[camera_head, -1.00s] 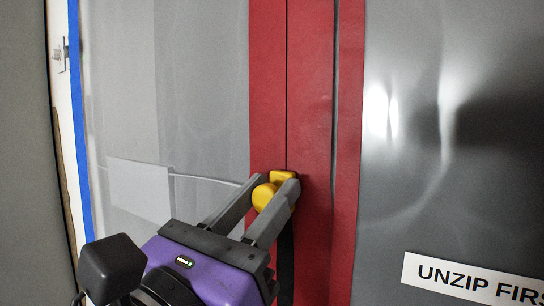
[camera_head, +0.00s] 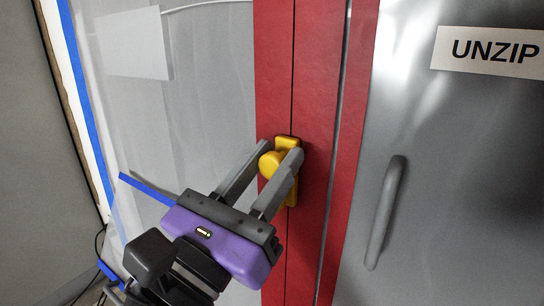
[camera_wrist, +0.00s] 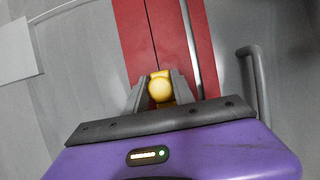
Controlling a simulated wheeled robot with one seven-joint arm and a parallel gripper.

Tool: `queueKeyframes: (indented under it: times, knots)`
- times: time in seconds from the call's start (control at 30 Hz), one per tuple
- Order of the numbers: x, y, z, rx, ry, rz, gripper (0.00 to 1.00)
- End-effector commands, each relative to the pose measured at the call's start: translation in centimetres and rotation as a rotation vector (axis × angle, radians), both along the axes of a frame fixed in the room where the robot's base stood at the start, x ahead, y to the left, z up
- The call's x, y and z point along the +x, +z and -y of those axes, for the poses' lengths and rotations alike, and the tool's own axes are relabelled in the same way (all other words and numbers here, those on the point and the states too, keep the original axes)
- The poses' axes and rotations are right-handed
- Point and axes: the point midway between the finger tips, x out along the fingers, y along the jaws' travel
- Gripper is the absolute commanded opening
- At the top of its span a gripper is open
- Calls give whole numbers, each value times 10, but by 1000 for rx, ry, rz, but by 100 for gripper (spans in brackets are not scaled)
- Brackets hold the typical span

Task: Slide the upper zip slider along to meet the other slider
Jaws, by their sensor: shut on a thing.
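The upper zip slider (camera_head: 287,142) is yellow with a round knob, on the dark seam of the red zip strip (camera_head: 313,90). My gripper (camera_head: 280,160) is shut on the knob, with one grey finger on each side. The knob also shows between the fingertips in the wrist view (camera_wrist: 160,90). More yellow (camera_head: 292,198) shows on the seam directly below the fingers, seemingly the other slider. The fingers hide the place between the two yellow parts, so I cannot tell whether they touch. The seam looks like a thin dark line above and below them.
A clear plastic sheet (camera_head: 200,90) with a white paper (camera_head: 135,45) hangs to the left. To the right is a grey door with a vertical handle (camera_head: 386,212) and an "UNZIP" sign (camera_head: 490,52). Blue tape (camera_head: 82,100) runs down the far left.

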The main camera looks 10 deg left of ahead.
Motion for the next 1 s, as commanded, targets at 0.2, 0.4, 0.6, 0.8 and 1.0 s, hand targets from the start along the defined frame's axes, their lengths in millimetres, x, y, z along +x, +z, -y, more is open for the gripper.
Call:
queueKeyframes:
  times: [0.2, 0.4, 0.6, 0.8, 1.0]
  knots:
    - [0, 0, 0, 0, 1, -1, 0]
    - [0, 0, 0, 0, 1, 0, 51]
    - [0, 0, 0, 0, 0, 0, 51]
    - [-9, -4, -5, -4, 3, 0, 51]
    - [-38, -16, -15, -3, 5, -1, 51]
